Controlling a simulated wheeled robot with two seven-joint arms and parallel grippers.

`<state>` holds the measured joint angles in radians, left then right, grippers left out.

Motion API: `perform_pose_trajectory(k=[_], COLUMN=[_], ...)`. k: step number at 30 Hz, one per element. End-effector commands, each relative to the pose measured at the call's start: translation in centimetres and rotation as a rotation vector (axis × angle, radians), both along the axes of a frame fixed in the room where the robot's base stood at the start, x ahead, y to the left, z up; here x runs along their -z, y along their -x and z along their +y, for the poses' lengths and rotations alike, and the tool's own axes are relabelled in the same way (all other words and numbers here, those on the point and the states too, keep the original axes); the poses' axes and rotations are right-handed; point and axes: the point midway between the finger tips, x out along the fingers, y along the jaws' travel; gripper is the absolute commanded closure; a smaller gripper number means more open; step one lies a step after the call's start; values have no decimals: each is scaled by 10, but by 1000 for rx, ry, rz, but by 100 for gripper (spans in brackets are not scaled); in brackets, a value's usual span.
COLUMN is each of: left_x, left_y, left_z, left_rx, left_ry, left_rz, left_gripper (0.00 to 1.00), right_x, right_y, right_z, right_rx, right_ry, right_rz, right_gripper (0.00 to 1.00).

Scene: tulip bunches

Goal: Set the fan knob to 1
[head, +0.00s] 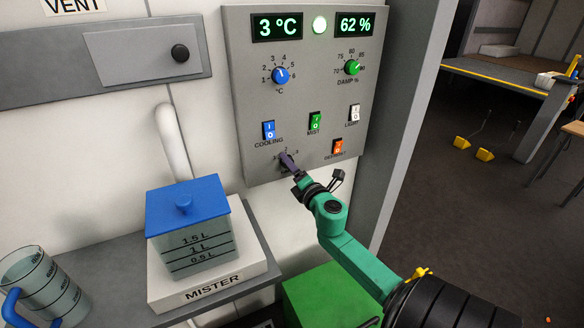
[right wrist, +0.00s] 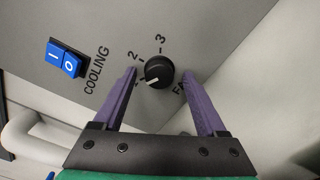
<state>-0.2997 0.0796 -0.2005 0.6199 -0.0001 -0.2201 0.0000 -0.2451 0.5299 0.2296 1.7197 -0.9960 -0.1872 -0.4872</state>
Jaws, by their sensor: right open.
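The fan knob (right wrist: 159,72) is a round black dial with a white mark, low on the grey control panel (head: 230,60). In the right wrist view, its mark points to the lower left. The numbers 2 and 3 show around it; the label FAN is partly covered by a finger. I cannot clearly read which number the mark meets. My right gripper (right wrist: 158,72) is open, its two purple fingers on either side of the knob with visible gaps. In the head view the right gripper (head: 284,157) hides the knob. My left gripper is out of view.
The blue cooling switch (head: 268,130), green mist switch (head: 315,122) and orange defrost switch (head: 338,147) sit close by on the panel. A blue-lidded water tank (head: 190,235) stands on the mister (head: 215,290) at the lower left, beside a measuring jug (head: 45,285).

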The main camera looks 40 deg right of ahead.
Motion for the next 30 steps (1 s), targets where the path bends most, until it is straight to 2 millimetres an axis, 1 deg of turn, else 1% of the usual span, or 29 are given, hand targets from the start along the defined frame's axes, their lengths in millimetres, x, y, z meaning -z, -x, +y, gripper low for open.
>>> perform_pose_trajectory(k=[2, 5, 8, 11, 15, 18, 21, 24, 30], left_x=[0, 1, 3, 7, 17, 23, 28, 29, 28], left_y=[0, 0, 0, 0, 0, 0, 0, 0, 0], left_z=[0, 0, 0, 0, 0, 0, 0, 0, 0], left_rx=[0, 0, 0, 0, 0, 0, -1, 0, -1], left_ry=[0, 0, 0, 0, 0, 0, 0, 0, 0], left_rz=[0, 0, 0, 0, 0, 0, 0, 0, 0], left_gripper=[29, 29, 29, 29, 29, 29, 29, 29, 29], right_x=[0, 1, 2, 4, 6, 4, 4, 1, 0], right_y=[2, 10, 26, 52, 93, 117, 132, 139, 139], right_z=[0, 3, 8, 16, 29, 36, 41, 44, 44], right_rx=[0, 0, 0, 0, 1, 3, 2, 1, 0], right_ry=[0, -2, -2, -3, -3, -2, -2, 1, 1], right_rz=[0, 0, 2, 4, 4, 4, 1, 1, 0], right_gripper=[26, 26, 26, 26, 26, 26, 26, 26, 26])
